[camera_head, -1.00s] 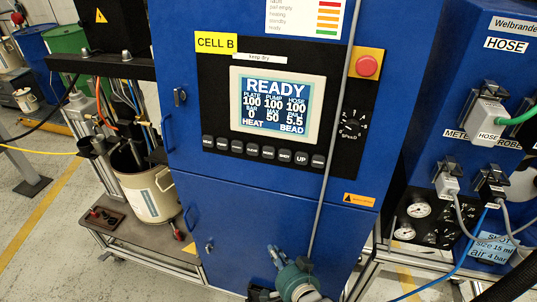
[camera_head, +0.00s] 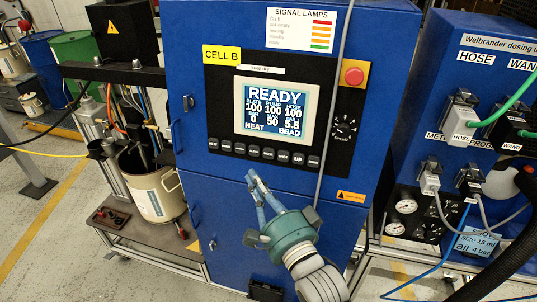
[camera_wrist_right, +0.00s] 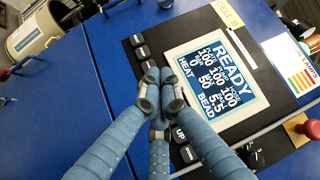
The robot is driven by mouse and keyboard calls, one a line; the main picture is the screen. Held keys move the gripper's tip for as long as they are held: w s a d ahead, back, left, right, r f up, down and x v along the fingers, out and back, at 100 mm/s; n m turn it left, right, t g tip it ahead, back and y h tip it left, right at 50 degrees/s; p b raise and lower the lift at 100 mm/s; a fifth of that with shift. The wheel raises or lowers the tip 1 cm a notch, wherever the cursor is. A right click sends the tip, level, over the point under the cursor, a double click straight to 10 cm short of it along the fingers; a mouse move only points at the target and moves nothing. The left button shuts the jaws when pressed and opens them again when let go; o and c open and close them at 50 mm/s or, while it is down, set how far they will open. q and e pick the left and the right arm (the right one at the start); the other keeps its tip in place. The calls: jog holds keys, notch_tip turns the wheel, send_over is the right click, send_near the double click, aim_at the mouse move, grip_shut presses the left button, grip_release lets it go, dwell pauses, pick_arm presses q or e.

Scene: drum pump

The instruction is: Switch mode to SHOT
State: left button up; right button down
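The display (camera_head: 273,108) on the blue cabinet reads READY, with HEAT at bottom left and BEAD at bottom right. Below it runs a row of dark buttons, among them the SHOT button (camera_head: 283,157) and the UP button (camera_head: 298,159). My right gripper (camera_head: 252,178) is below this row, left of the SHOT button in the picture. In the right wrist view its fingers (camera_wrist_right: 158,92) are closed together and empty. They cover the middle buttons there, while the UP button (camera_wrist_right: 180,134) shows beside them. I cannot tell whether they touch the panel. My left gripper is not in view.
A red stop button (camera_head: 354,76) on yellow and a speed knob (camera_head: 344,128) are right of the display. A grey hose runs down the panel between display and knob. A drum (camera_head: 152,192) stands at left; the connector cabinet (camera_head: 487,120) stands at right.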

aim_at(269, 154)
jog(key=shift+w+f, duration=0.1)
jog(key=shift+w, duration=0.1)
jog(key=shift+w+d+f+b, duration=0.25)
jog(key=shift+w+d+b, duration=0.25)
jog(key=shift+w, duration=0.85)
jog(key=shift+w+d+f+b, duration=0.25)
jog(key=shift+w+d+b, duration=0.2)
jog(key=shift+w, duration=0.85)
jog(key=shift+w+d+f+b, duration=0.25)
jog(key=shift+w+d+b, duration=0.25)
jog(key=shift+w, duration=0.85)
jog(key=shift+w, duration=0.1)
jog(key=shift+w, duration=0.3)
jog(key=shift+w+d+f, duration=0.15)
jog(key=shift+w+d, duration=0.05)
jog(key=shift+w, duration=0.2)
jog(key=shift+s+a+r+p, duration=0.1)
jog(key=shift+s+a+p, duration=0.05)
jog(key=shift+s+p, duration=0.25)
jog(key=shift+s+a+r+p, duration=0.15)
jog(key=shift+s+p, duration=0.1)
jog(key=shift+s, duration=0.2)
